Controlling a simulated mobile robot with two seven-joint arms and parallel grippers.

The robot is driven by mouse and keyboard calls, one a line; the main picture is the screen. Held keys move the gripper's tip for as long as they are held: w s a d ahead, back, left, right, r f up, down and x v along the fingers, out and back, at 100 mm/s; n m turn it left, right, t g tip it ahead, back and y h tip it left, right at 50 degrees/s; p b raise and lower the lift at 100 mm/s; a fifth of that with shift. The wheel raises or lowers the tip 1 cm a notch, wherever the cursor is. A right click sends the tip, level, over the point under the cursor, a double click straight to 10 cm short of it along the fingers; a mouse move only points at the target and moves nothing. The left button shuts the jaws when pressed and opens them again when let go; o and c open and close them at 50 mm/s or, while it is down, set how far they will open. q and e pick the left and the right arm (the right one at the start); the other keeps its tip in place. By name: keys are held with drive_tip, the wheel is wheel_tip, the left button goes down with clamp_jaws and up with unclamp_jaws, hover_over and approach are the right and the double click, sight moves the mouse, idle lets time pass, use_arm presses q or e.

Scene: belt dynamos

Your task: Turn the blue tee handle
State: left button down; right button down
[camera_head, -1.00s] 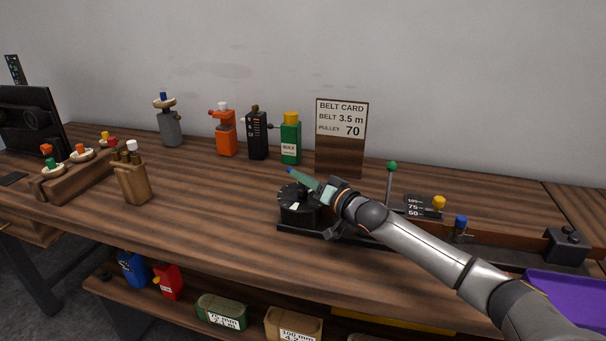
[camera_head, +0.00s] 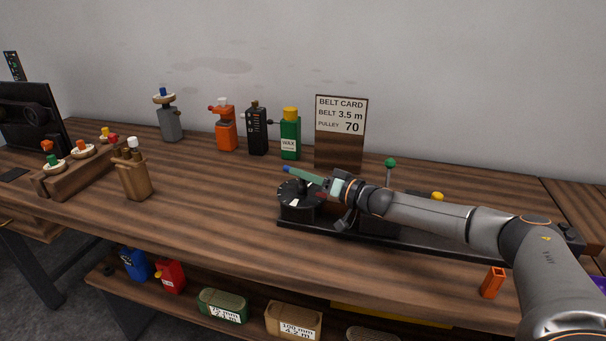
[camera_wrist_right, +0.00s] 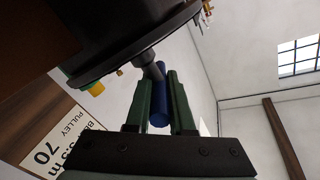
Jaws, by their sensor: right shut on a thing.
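The blue tee handle (camera_wrist_right: 160,98) is a blue bar on a grey stem in the right wrist view. The stem runs up to a dark round body. In the head view only a blue end of the handle (camera_head: 288,168) shows, above the black round dial (camera_head: 298,194) on a black base. My right gripper (camera_head: 303,174) has green fingers, also seen in the wrist view (camera_wrist_right: 158,82). They are shut on the blue bar, one finger on each side. My left gripper is out of view.
The belt card (camera_head: 341,130) stands behind the dial. A green-knobbed lever (camera_head: 390,164) rises behind my right arm. A green wax bottle (camera_head: 290,138) and other bottles line the back. An orange block (camera_head: 492,282) is at the front right.

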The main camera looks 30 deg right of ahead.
drive_tip(key=shift+a+f, duration=0.1)
drive_tip(key=shift+f, duration=0.1)
drive_tip(key=c, duration=0.8)
unclamp_jaws()
drive_tip(key=shift+r, duration=0.1)
drive_tip(key=b+v, duration=0.1)
drive_tip(key=v, duration=1.1)
drive_tip(key=shift+s, duration=0.25)
drive_tip(key=shift+c, duration=0.2)
